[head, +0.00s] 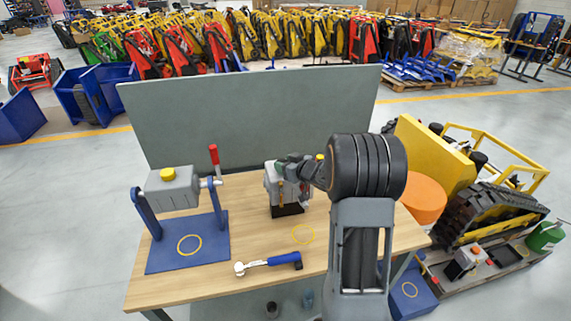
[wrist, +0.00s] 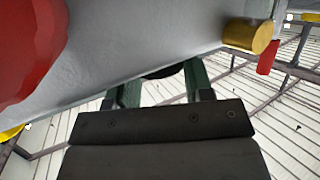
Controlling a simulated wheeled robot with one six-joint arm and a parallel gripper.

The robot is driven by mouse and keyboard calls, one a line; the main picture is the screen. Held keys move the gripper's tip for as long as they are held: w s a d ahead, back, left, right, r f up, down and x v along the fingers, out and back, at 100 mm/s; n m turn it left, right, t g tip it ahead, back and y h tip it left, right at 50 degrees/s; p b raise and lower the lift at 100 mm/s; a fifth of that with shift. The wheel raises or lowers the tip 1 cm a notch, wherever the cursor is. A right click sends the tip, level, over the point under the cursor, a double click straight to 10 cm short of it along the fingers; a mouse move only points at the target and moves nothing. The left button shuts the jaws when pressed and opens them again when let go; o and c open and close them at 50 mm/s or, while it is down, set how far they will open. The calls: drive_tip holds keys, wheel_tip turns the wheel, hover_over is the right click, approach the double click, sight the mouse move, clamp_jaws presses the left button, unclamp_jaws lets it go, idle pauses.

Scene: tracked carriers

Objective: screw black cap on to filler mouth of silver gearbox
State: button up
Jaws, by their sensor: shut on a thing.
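The silver gearbox (head: 271,184) stands on a black base in the middle of the bench. In the wrist view its grey wall (wrist: 140,45) fills the upper left. My gripper (head: 281,162) reaches in from the right at the gearbox's top. In the wrist view the two dark green fingers of my gripper (wrist: 163,82) are shut on the black cap (wrist: 163,71), of which only a dark rounded edge shows against the grey wall. The filler mouth is hidden, so I cannot tell whether the cap sits on it.
A grey unit (head: 172,190) with a yellow cap and red-handled lever sits on a blue stand (head: 190,258) at left. A blue-handled tool (head: 284,260) lies at the bench's front. A grey panel (head: 250,110) stands behind. A brass plug (wrist: 248,36) sticks out near my fingers.

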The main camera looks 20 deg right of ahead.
drive_tip(key=o, duration=1)
drive_tip(key=shift+c, duration=0.2)
drive_tip(key=b+v, duration=0.1)
drive_tip(key=v, duration=1.2)
drive_tip(key=shift+s, duration=0.35)
drive_tip(key=shift+d, duration=0.15)
